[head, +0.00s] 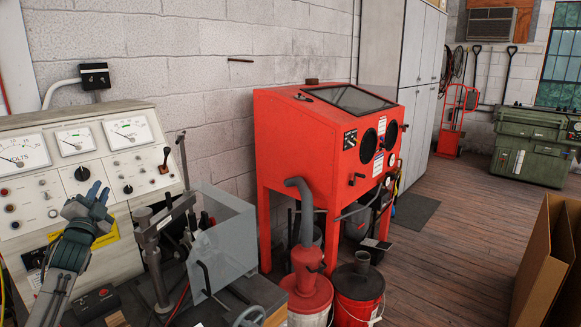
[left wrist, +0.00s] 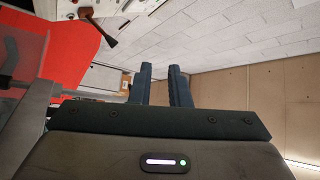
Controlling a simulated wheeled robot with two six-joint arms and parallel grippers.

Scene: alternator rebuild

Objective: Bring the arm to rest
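My left gripper (head: 98,190) is raised in front of the test panel (head: 40,190) at the left of the head view. Its fingers point up and lie over the panel's lower right part. In the left wrist view its two dark fingers (left wrist: 162,75) stand apart with a narrow gap, and nothing is between them. I cannot tell from the head view how far the gripper is from the panel. My right gripper is in neither view.
A grey bin (head: 225,240) and a metal press-like stand (head: 150,250) are close right of my left arm. A red blasting cabinet (head: 310,150) stands beyond, with red buckets (head: 358,295) in front. A cardboard box (head: 545,255) is at right. Open wooden floor (head: 450,230) lies between.

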